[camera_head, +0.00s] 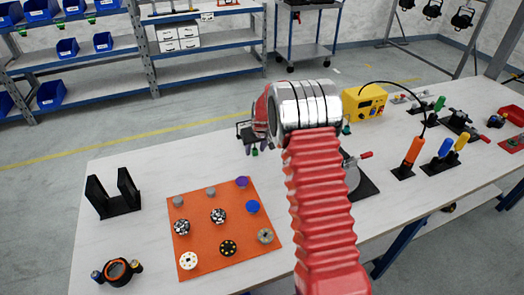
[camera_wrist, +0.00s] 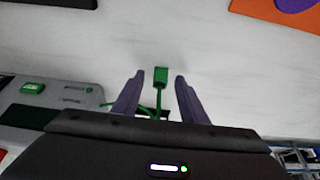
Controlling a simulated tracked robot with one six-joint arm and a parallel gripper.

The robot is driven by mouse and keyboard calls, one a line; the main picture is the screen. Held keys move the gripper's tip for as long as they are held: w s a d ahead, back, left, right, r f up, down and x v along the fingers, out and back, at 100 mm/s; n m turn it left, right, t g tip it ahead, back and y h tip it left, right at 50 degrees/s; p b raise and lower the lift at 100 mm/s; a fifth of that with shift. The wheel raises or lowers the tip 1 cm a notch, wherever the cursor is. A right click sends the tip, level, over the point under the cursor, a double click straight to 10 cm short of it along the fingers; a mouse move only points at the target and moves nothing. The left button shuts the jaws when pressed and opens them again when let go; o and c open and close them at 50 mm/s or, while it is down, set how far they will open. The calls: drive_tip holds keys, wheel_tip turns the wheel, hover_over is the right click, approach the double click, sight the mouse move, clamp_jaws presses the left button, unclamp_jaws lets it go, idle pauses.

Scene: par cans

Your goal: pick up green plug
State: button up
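A small green plug (camera_wrist: 161,77) with a thin green stem shows in the wrist view, in the gap between my two purple fingers. My gripper (camera_wrist: 152,88) is open, with one finger on each side of the plug and white space between. I cannot tell whether the fingers are level with it or above it. In the head view my gripper (camera_head: 255,146) hangs near the far edge of the table, partly hidden by my red arm. A small green piece (camera_head: 254,152) shows at its fingertips and looks like the same plug.
An orange mat (camera_head: 209,249) with several round pieces lies on the white table (camera_head: 145,165). A black U-shaped stand (camera_head: 118,204) is at left. A grey device (camera_wrist: 82,96) lies beside my gripper in the wrist view. A yellow box (camera_head: 364,102) stands at right.

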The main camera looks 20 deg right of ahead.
drive_tip(key=shift+c, duration=0.4)
clamp_jaws()
